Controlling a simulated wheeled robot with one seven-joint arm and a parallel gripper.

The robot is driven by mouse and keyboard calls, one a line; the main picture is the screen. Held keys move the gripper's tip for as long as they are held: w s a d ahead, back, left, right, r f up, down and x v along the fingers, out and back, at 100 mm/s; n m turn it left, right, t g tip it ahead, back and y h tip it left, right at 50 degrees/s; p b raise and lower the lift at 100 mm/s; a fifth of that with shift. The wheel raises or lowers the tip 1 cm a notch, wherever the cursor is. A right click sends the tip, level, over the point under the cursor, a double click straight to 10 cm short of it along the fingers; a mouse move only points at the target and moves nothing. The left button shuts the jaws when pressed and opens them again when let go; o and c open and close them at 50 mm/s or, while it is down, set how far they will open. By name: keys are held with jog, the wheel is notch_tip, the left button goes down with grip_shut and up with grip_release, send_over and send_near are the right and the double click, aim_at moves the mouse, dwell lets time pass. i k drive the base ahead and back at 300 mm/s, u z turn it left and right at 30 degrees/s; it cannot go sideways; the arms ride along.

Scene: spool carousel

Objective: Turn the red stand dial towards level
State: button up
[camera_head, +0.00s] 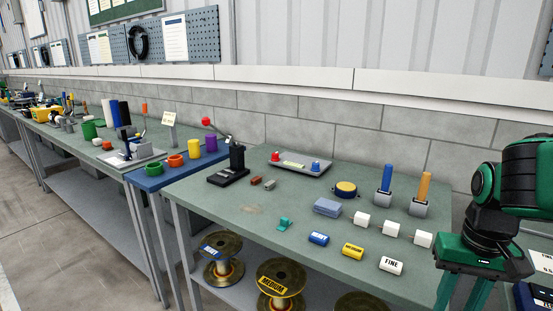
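A grey panel (301,170) lies on the green bench top towards the back wall. A red dial (275,157) stands at its left end and a blue dial (316,165) at its right end, with a pale label between them. The red dial's pointer and setting are too small to read. My gripper (462,294) is at the lower right, over the bench's right end and far from the red dial. Its two green fingers point down and stand apart with nothing seen between them. The fingertips are cut off by the picture's lower edge.
A black stand (237,160) with a red ball-ended lever is left of the panel. Spools (280,282) are below.

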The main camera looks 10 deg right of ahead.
aim_at(275, 156)
jog(key=u, duration=0.05)
jog(key=k, duration=0.65)
jog(key=u, duration=0.65)
jog(key=i, duration=1.6)
jog(key=z, duration=0.45)
